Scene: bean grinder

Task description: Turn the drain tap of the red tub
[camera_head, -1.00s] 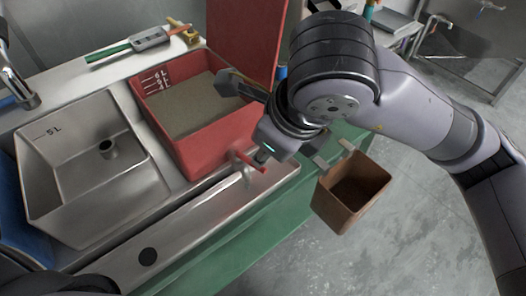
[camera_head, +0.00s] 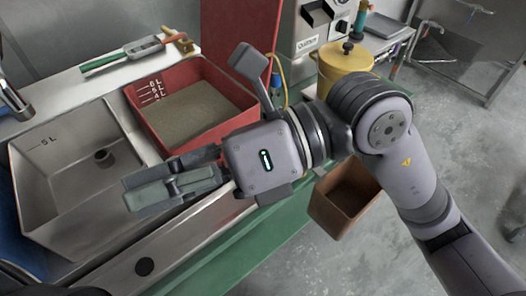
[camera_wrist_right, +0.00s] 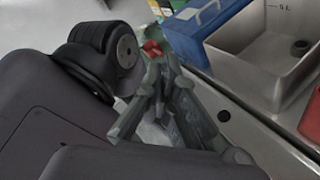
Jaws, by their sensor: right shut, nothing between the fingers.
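The red tub (camera_head: 168,146) stands in the counter to the right of the steel sink and holds grey, level contents. Its drain tap is hidden behind my right gripper and wrist in the head view. My right gripper (camera_head: 132,194) is shut and empty, pointing left above the steel ledge in front of the sink and tub. In the right wrist view my right gripper (camera_wrist_right: 155,58) has its fingers together. A small red thing shows by its tips; I cannot tell what it is. The red tub (camera_wrist_right: 311,122) also shows at the right edge there. My left gripper is not in view.
A steel sink (camera_head: 60,190) marked 5 L is left of the tub. A brown bin (camera_head: 335,212) hangs at the counter's front. A yellow pot (camera_head: 343,66) and a grey machine (camera_head: 306,40) stand behind my arm. A blue container (camera_wrist_right: 205,38) is beside the sink.

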